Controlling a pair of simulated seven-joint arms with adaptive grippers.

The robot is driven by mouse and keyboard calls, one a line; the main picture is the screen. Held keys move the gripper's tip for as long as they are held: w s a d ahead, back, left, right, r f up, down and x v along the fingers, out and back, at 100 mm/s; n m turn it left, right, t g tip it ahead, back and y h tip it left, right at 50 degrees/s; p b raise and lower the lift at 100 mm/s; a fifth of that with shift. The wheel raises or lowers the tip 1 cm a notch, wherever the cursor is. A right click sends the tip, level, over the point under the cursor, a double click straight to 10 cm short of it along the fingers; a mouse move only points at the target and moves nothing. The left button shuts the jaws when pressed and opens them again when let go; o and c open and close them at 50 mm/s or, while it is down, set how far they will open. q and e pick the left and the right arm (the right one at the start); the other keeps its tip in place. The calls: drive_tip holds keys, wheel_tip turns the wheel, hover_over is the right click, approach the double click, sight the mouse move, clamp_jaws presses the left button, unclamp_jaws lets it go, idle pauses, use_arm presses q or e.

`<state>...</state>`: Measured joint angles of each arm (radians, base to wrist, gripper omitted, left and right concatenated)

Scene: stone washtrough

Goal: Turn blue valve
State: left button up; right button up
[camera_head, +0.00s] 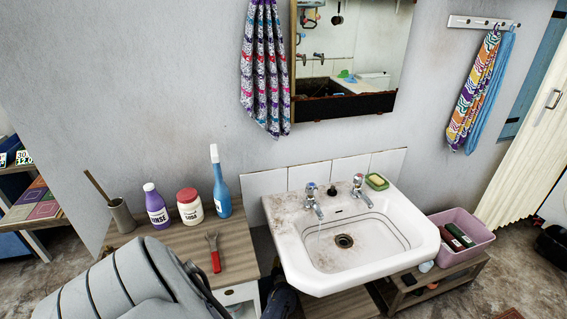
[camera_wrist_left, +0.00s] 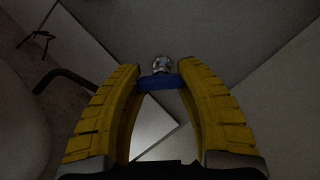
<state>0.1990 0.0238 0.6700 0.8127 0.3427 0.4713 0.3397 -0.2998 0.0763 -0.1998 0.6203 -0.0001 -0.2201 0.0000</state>
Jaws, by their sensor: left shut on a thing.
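The blue valve (camera_wrist_left: 158,84) shows in the left wrist view as a short blue handle below a round metal fitting (camera_wrist_left: 162,65). My left gripper (camera_wrist_left: 160,72) has its yellow fingers on both sides of the blue handle, near their tips, and is shut on it. In the head view the valve and my left gripper are hidden; my grey arm reaches down at the lower left, beside the sink. My right gripper is in neither view.
A white sink (camera_head: 290,245) with two taps stands in the middle; a thin stream seems to run from the left tap (camera_head: 313,200). A wooden side table (camera_head: 238,262) holds bottles, a jar and a red-handled tool. A pink bin (camera_head: 470,258) stands at the right.

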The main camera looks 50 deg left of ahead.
use_arm(q)
drive_tip(key=shift+w+d+f+m+g, duration=0.1)
drive_tip(key=shift+d+m+g, duration=0.1)
drive_tip(key=shift+m+g, duration=0.25)
drive_tip(key=shift+w+d+m+g, duration=0.15)
drive_tip(key=shift+m+g, duration=0.1)
drive_tip(key=shift+m, duration=0.4)
drive_tip(key=shift+s, duration=0.1)
drive_tip(key=shift+d+f+m, duration=0.1)
drive_tip(key=shift+f+m, duration=0.05)
drive_tip(key=shift+m, duration=0.15)
drive_tip(key=o, duration=1.3)
drive_tip(key=shift+a, duration=0.25)
